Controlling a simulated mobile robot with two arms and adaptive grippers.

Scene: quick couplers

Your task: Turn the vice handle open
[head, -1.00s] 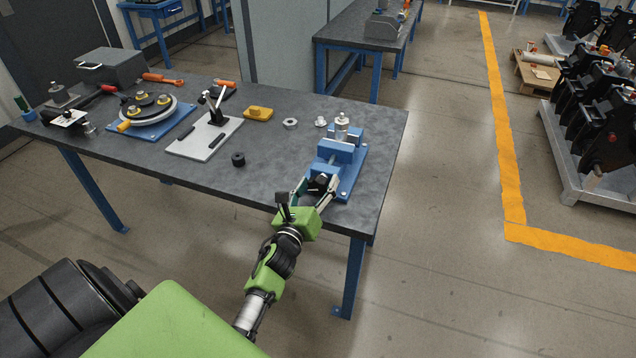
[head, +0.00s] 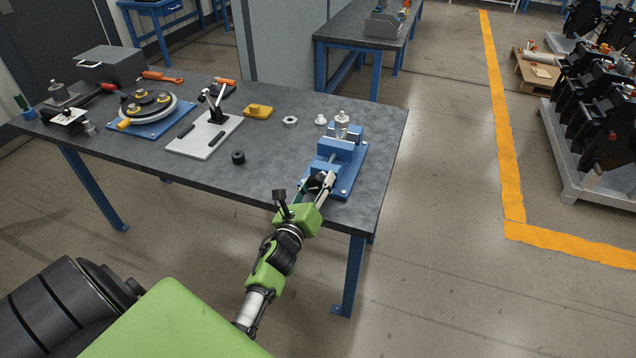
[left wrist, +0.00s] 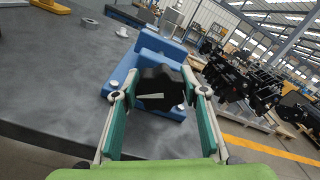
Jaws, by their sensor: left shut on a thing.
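The blue vice (head: 338,155) stands near the right end of the grey workbench, with a metal fitting (head: 342,121) at its far end. Its black knob-shaped handle (left wrist: 158,90) faces me in the left wrist view, with a pale pointer mark across it. My left gripper (head: 319,184) is at the near end of the vice. In the left wrist view its fingers (left wrist: 158,98) sit on both sides of the handle and are shut on it. In the head view the gripper partly hides the handle. My right gripper does not show.
The bench front between black ring and vice is clear.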

